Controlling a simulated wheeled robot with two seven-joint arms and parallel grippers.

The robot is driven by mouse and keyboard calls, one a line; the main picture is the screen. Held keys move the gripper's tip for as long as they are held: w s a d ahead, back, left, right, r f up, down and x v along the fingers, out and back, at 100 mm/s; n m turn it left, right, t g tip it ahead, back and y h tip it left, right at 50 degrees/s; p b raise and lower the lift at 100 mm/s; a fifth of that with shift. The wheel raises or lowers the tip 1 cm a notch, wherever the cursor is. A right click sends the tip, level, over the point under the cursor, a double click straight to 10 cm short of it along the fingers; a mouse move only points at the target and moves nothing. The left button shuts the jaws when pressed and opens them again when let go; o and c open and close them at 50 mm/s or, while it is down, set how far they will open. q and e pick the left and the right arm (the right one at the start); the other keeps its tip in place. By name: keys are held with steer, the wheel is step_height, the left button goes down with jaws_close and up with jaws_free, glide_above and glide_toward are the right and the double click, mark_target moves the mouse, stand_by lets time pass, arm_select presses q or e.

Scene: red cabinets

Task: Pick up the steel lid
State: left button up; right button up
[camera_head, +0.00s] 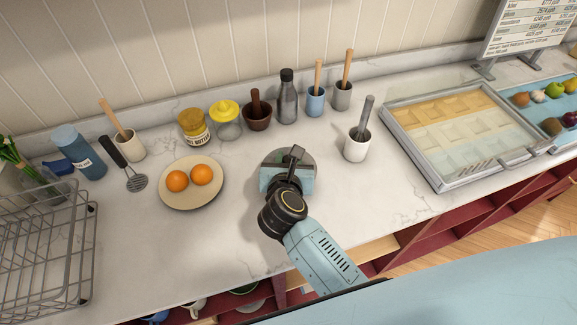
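The steel lid (306,160) is a grey round disc on the white marble counter, near the middle of the view. An arm of mine reaches up from the lower right, and I take its gripper (287,163) to be my right one. This gripper is right over the lid and hides much of its middle and near side. A dark upright part shows at the lid's middle; I cannot tell whether it is a finger or the lid's handle. Whether the fingers are open or shut on the lid is hidden. My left gripper is not in view.
A plate (190,205) with two oranges lies left of the lid. A white mortar with a grey pestle (356,148) stands close on the right. Jars, a bottle and cups line the back. A wire rack (45,250) is left; a metal tray (450,185) is right.

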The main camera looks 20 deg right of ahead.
steer(key=c, duration=0.4)
